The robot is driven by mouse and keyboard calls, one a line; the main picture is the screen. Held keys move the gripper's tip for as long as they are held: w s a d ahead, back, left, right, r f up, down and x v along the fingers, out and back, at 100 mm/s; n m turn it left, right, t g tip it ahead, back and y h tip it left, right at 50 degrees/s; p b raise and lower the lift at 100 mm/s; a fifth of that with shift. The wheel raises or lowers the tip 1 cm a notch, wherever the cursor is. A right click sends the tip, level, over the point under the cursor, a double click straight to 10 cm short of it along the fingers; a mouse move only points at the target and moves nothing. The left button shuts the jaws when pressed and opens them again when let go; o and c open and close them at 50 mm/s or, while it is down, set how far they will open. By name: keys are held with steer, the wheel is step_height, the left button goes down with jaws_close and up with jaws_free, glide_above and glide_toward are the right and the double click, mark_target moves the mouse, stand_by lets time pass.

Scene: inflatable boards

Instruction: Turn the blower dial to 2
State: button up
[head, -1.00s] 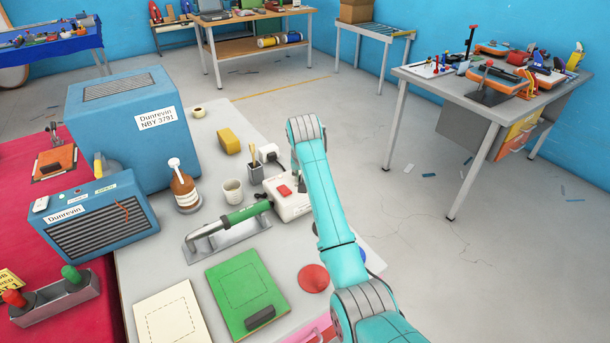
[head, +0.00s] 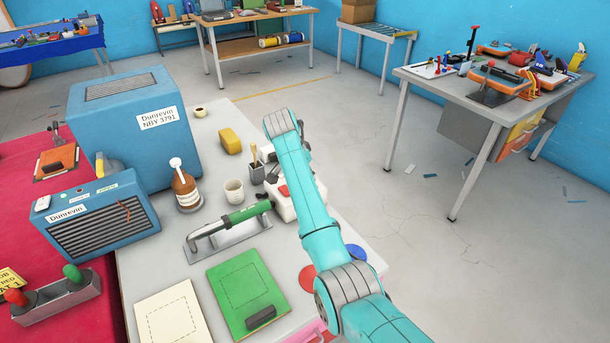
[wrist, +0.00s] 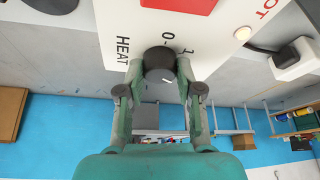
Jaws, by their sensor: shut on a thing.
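A round black dial (wrist: 159,62) sits on a white panel (wrist: 110,20) in the wrist view. The print "HEAT" and the marks 0 and 1 show beside it, partly covered. My gripper (wrist: 160,66) has one finger on each side of the dial and is shut on it. A small pale mark shows on the dial's near edge; I cannot tell which number it points at. In the head view the white box (head: 284,211) with a red switch (head: 283,191) is partly behind my arm, which hides the gripper and dial there.
A green-handled tool (head: 243,215) on a metal plate lies left of the white box. A cup (head: 234,191), a brown bottle (head: 186,189) and a yellow block (head: 230,140) stand nearby. Blue Dunrevin boxes (head: 127,140) are farther left. The floor at right is mostly clear.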

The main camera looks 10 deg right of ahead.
stand_by(0.5)
steer(key=o, duration=1.1)
steer(key=shift+o, duration=0.2)
steer(key=shift+r, duration=0.1)
steer(key=v, duration=1.1)
steer(key=shift+a+r, duration=0.15)
steer(key=shift+r, duration=0.2)
steer(key=shift+s, duration=0.1)
